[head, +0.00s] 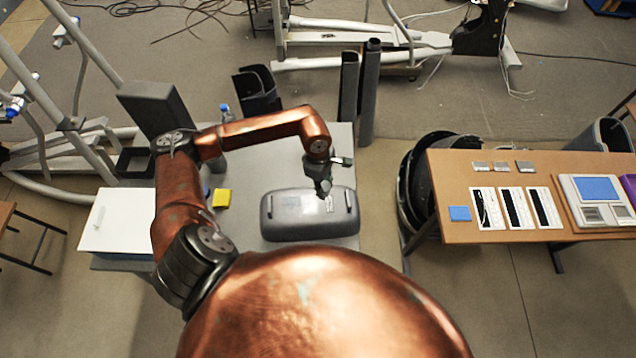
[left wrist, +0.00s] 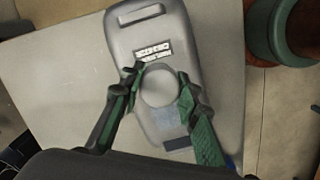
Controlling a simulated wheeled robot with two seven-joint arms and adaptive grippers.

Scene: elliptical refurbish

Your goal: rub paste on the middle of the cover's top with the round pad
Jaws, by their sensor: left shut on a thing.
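The grey cover (head: 285,228) lies on the table, with rounded corners and a raised bar near each end. It also shows in the left wrist view (left wrist: 192,40), with a printed label (left wrist: 153,52) on its top. A paler patch (left wrist: 168,122) lies on the top, perhaps paste. My left gripper (head: 324,190) is over the right half of the cover. In the left wrist view its fingers (left wrist: 158,80) are shut on the round pad (left wrist: 160,87), a pale disc. I cannot tell whether the pad touches the cover. My right gripper is not in view.
The table (head: 342,150) also holds a yellow block (head: 221,198), a white box (head: 118,222) at left and a bottle (head: 226,113) behind. Dark tubes (head: 368,90) stand behind it. A wooden table (head: 450,185) stands at right, across a floor gap.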

